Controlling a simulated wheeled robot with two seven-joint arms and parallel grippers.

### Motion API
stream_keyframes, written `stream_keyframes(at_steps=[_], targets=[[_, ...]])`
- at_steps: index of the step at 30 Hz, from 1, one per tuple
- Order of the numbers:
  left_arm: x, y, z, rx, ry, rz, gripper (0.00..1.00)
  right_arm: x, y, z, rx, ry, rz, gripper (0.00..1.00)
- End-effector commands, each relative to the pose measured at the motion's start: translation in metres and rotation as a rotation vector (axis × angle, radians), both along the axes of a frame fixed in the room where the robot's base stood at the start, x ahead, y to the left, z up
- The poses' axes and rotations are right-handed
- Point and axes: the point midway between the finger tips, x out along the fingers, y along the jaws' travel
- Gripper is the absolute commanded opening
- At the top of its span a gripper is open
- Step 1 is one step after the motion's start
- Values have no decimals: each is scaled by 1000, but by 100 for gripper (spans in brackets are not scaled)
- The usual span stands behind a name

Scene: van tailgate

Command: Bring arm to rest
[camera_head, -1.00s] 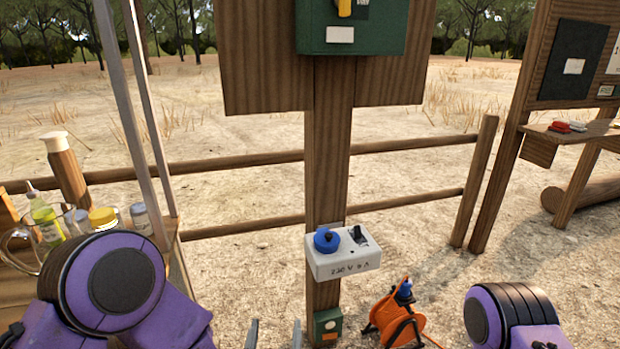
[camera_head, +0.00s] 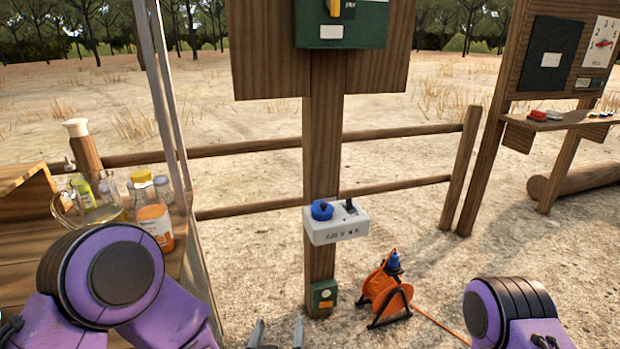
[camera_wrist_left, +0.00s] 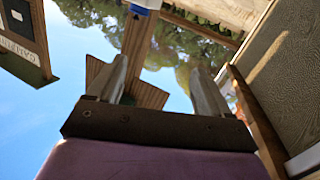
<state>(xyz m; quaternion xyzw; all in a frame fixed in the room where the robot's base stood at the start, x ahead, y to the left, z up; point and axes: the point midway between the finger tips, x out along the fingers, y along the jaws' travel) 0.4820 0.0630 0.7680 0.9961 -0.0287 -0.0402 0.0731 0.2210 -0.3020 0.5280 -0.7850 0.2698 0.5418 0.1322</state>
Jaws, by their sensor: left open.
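My left arm comes in from the lower left of the head view as purple links. The tips of my left gripper (camera_head: 277,334) show at the bottom edge, below the white socket box. In the left wrist view the two fingers of my left gripper (camera_wrist_left: 155,85) stand apart with nothing between them, against sky and trees. My right arm (camera_head: 510,315) shows as a purple joint at the lower right of the head view. The right gripper is out of view.
A wooden post (camera_head: 322,150) carries a green box (camera_head: 340,28) and a white socket box (camera_head: 336,224) with a blue cap. An orange cable reel (camera_head: 386,292) stands on the ground. Bottles and jars (camera_head: 154,228) stand on a wooden surface at left. A shelf (camera_head: 560,122) is at right.

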Motion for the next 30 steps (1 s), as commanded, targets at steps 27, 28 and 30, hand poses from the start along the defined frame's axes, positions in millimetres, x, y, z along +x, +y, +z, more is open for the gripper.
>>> stream_keyframes(at_steps=[27,28,30], targets=[[-247,237,-196,-115,1110,541,80,0,0,39,1,1,0,46],[-247,237,-196,-115,1110,541,80,0,0,39,1,1,0,46],[-247,237,-196,-115,1110,541,80,0,0,39,1,1,0,46]])
